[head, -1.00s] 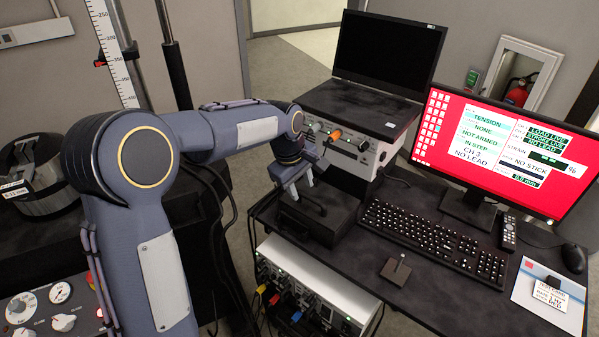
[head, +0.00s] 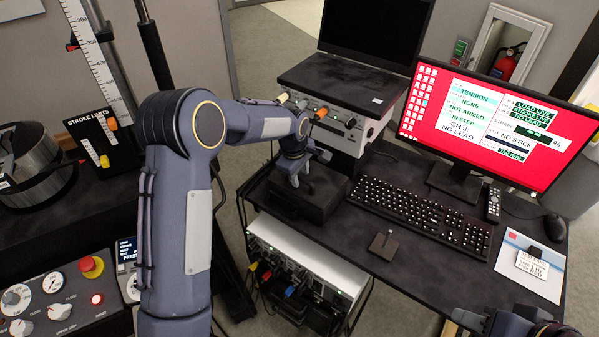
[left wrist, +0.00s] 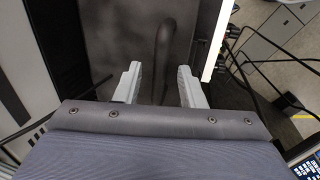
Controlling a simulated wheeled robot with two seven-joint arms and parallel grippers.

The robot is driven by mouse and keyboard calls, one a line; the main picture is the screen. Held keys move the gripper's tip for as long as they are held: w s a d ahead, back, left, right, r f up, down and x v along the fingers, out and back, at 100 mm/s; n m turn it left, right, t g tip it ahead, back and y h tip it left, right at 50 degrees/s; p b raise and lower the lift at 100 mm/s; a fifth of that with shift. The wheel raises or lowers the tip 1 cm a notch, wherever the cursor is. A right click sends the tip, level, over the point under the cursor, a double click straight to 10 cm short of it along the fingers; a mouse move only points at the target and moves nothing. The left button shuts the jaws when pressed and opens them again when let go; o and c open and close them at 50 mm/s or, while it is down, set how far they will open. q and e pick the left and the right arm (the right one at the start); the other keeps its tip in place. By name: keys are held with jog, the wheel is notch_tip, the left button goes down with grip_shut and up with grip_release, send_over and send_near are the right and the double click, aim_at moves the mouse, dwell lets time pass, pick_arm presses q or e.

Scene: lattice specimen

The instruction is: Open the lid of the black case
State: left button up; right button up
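The black case (head: 318,209) sits at the left end of the dark desk, its lid down. My left gripper (head: 301,182) is just over the top of the case, pointing down. In the left wrist view its two pale fingers (left wrist: 160,88) are apart, with the dark curved handle (left wrist: 163,45) of the case showing between them. I cannot tell whether the fingers touch the handle. My right gripper is not in view; only part of that arm shows at the bottom right of the head view.
A laptop (head: 352,72) on an instrument box stands behind the case. The keyboard (head: 420,213) and red-screened monitor (head: 490,125) are to the right. A small dark block with a post (head: 383,245) stands in front of the keyboard. Cabled equipment (head: 300,270) is below the desk.

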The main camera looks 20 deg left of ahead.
pick_arm(q)
jog(key=shift+c, duration=0.2)
grip_shut()
jog(key=shift+r, duration=0.15)
